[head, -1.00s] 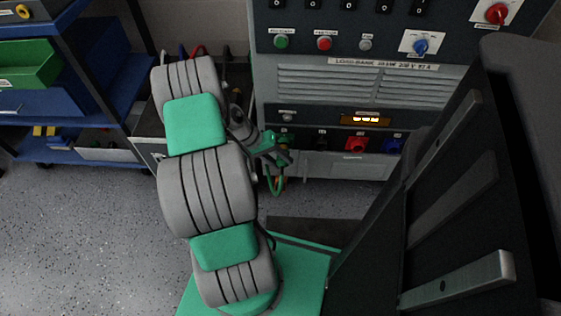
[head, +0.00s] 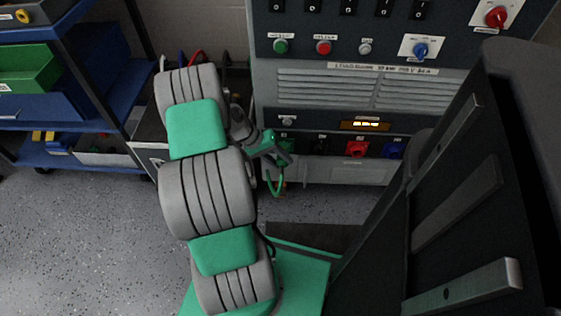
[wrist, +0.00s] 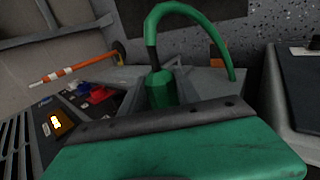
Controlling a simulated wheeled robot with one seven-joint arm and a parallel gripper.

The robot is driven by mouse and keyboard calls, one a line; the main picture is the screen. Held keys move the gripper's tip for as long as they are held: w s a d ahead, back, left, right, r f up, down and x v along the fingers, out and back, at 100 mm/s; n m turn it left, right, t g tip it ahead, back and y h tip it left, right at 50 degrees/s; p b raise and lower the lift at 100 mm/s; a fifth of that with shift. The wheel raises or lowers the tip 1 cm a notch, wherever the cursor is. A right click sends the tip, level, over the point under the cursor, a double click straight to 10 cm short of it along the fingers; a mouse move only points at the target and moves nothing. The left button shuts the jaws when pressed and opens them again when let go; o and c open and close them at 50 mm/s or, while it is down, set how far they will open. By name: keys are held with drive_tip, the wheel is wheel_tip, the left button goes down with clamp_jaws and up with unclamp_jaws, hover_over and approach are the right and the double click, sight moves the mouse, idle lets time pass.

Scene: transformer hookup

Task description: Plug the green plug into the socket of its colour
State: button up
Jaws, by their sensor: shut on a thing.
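My gripper (head: 284,156) is shut on the green plug (wrist: 160,88), low in front of the grey load bank's socket row. In the wrist view the plug stands past the jaw edge, with its green cable (wrist: 190,8) arching up from its back and down to the right. In the head view the cable (head: 275,187) hangs in a loop below the gripper. The green socket is largely hidden behind my gripper at the left end of the row. I cannot tell whether the plug touches it.
A black socket (head: 321,145), a red one (head: 357,149) and a blue one (head: 393,149) lie to the right along the load bank (head: 330,172). A blue shelf with a green bin (head: 28,68) stands at the left. An orange-and-white striped bar (wrist: 75,70) shows in the wrist view.

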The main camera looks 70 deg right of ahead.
drive_tip(key=shift+d, duration=0.2)
drive_tip(key=o, duration=1.3)
drive_tip(key=shift+o, duration=0.5)
drive_tip(key=shift+o, duration=0.9)
drive_tip(key=shift+w+r, duration=0.1)
drive_tip(key=p+v, duration=0.4)
drive_tip(key=v, duration=0.2)
drive_tip(key=shift+w+r, duration=0.25)
drive_tip(key=shift+r, duration=0.05)
drive_tip(key=shift+a, duration=0.1)
